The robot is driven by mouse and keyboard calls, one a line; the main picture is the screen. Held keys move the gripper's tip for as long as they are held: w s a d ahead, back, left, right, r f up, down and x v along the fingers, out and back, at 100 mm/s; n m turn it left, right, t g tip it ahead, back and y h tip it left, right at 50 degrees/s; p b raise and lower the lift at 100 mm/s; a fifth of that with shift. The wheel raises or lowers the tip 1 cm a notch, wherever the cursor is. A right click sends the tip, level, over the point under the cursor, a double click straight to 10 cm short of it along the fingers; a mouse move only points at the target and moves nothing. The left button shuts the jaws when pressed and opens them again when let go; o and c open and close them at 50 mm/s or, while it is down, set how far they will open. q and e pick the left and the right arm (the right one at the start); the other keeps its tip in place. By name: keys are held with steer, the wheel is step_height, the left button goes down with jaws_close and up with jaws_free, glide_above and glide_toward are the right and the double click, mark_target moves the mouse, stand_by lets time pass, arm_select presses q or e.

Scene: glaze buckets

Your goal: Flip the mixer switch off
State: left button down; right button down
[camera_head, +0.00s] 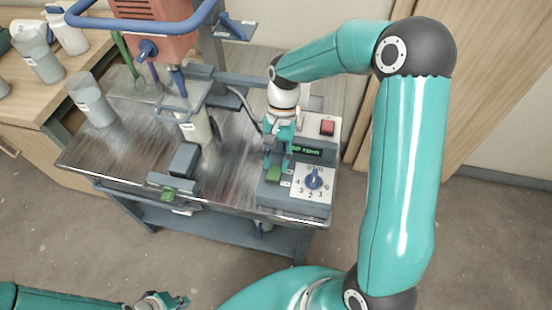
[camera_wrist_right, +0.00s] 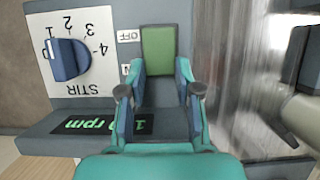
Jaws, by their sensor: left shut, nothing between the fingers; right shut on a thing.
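The green mixer switch (camera_head: 274,174) sits at the left of the grey control box on the bench's right end. The switch also shows in the right wrist view (camera_wrist_right: 159,50), beside OFF and partly hidden ON labels. My right gripper (camera_head: 278,162) reaches down over the box. In the wrist view its fingers (camera_wrist_right: 160,80) stand on both sides of the switch and are shut on it. The blue STIR dial (camera_wrist_right: 69,60) and a lit green rpm display (camera_wrist_right: 102,124) are beside it. My left gripper (camera_head: 172,301) is shut and empty at the bottom edge, away from the bench.
A red button (camera_head: 327,127) is on the box. A second green part (camera_head: 168,193) is at the front edge. Pitchers (camera_head: 38,55) stand at the left.

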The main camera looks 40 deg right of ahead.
steer(key=b, duration=0.1)
steer(key=t+h+b, duration=0.2)
steer(key=shift+s+a, duration=0.25)
steer(key=shift+a, duration=0.1)
steer(key=shift+s+r+t+h+b, duration=0.1)
steer(key=shift+r+t+h+b, duration=0.2)
steer(key=shift+t+h+b, duration=0.25)
steer(key=shift+r, duration=0.1)
steer(key=c, duration=0.8)
jaws_free()
